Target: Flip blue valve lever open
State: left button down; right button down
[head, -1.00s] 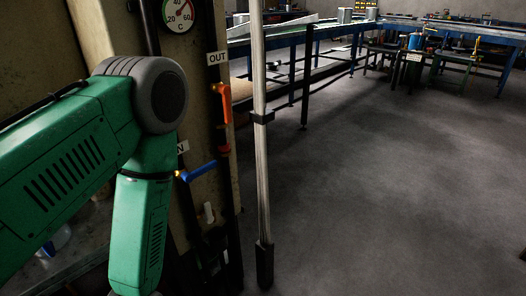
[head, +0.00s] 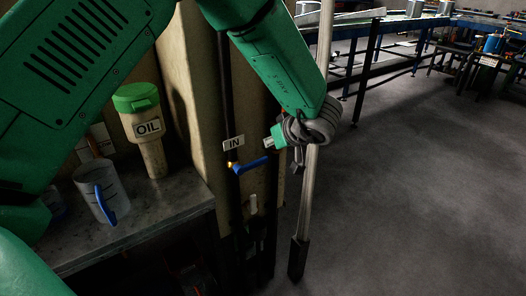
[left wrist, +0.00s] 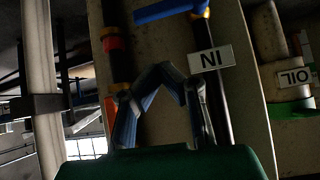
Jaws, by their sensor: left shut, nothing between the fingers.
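The blue valve lever (head: 253,163) sticks out sideways to the right from its yellow hub, tilted slightly up, below the IN label (head: 234,143) on a dark vertical pipe. In the left wrist view, which is upside down, the blue lever (left wrist: 168,11) crosses the top and the IN label (left wrist: 211,58) is below it. My left gripper (head: 298,163) is just right of the lever's free end in the head view. In the left wrist view its dark fingers (left wrist: 176,74) are shut and empty, with a gap in the picture between them and the lever. My right gripper is out of view.
A pale pole (head: 308,205) stands behind my left gripper. An oil container (head: 146,130) and a clear jug (head: 102,194) with a blue handle stand on a bench (head: 165,208) at left. Blue work tables (head: 375,45) are at the back. The floor at right is clear.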

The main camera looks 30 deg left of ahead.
pick_arm(q)
notch_tip(320, 180, up, 2)
jog(key=r+n, duration=0.1)
send_over(261, 160)
jog(key=shift+g, duration=0.4)
notch_tip(261, 160, down, 8)
jog(key=shift+r+b, duration=0.25)
jog(key=shift+b, duration=0.15)
jog(key=f, duration=0.3)
jog(key=shift+d+f, duration=0.35)
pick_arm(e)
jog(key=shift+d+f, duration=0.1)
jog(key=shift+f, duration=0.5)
pick_arm(q)
jog(key=shift+a, duration=0.2)
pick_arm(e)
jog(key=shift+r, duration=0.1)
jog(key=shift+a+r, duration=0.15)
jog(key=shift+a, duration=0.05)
